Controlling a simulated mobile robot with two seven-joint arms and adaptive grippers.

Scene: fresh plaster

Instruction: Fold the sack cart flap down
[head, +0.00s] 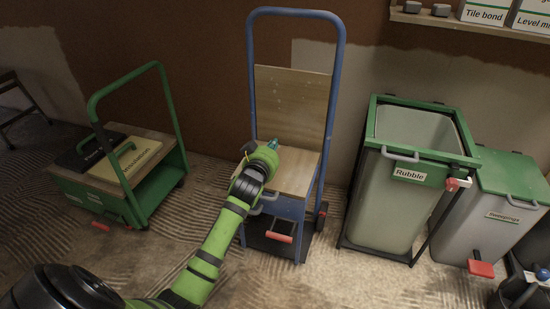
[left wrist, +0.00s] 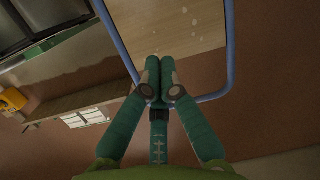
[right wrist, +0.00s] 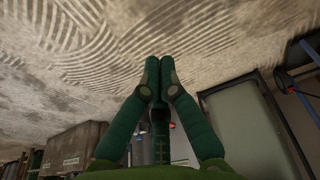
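The sack cart (head: 338,75) stands upright against the brown wall, with a blue tube frame and an upright wooden back panel (head: 290,105). A wooden flap (head: 296,172) sticks out from the frame like a seat, roughly level. My left gripper (head: 273,145) is over the left part of the flap, in front of the back panel, and hides part of it; I cannot tell whether it touches. Its fingertips (left wrist: 159,78) are together with nothing seen between them, and the wooden panel and blue frame lie beyond. My right gripper (right wrist: 159,75) is shut and empty, outside the head view.
A green trolley (head: 150,165) with boxes stands at left. The rubble bin (head: 400,200) and the sweepings bin (head: 500,215) stand at right. A red pedal (head: 279,238) sits low on the cart. A shelf (head: 470,25) hangs at upper right. Ridged floor is open in front.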

